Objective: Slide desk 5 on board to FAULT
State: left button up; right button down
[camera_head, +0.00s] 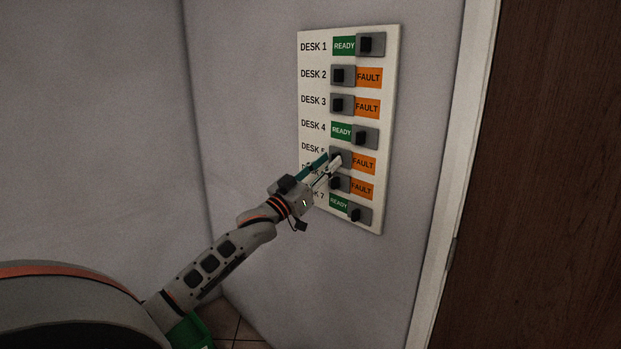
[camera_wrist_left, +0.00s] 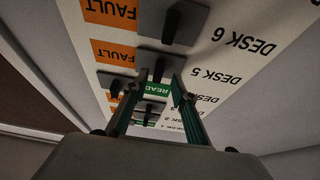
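The white board (camera_head: 387,120) hangs on the wall, with slider rows labelled DESK 1 to DESK 7. In the desk 5 row the orange FAULT label (camera_head: 363,164) shows at the right, and it also shows in the wrist view (camera_wrist_left: 113,52). The desk 5 slider plate sits at the left of its row; its dark knob (camera_wrist_left: 158,67) shows between my left fingertips. My left gripper (camera_head: 331,160) is at this row, its fingers apart around the knob; contact cannot be told. The gripper partly covers the DESK 5 and DESK 6 lettering in the head view. My right gripper is out of view.
The desk 6 slider (camera_head: 341,183) lies close below my left gripper, and its row shows FAULT. The desk 4 slider (camera_head: 365,138) is close above, at the right, showing READY. A brown door (camera_head: 540,180) with a pale frame stands right of the board.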

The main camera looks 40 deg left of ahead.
pick_arm(q)
jog(key=v, duration=1.1)
jog(key=shift+a+r, duration=0.1)
jog(key=s+d+f+g, duration=0.2)
jog(key=d+f, duration=0.2)
jog(key=f, duration=0.5)
jog(key=s+d+f+m+g, duration=0.15)
jog(key=d+f, duration=0.25)
jog(key=f, duration=0.5)
jog(key=s+d+f+n+g, duration=0.15)
jog(key=d+f, duration=0.25)
jog(key=f, duration=0.6)
jog(key=s+d+f+m+g+h, duration=0.1)
jog(key=s+d+f+m+g, duration=0.2)
jog(key=s+d+f, duration=1.5)
jog(key=d+g, duration=0.2)
jog(key=g, duration=0.1)
jog(key=shift+f+m+g, duration=0.3)
jog(key=shift+f+g, duration=0.1)
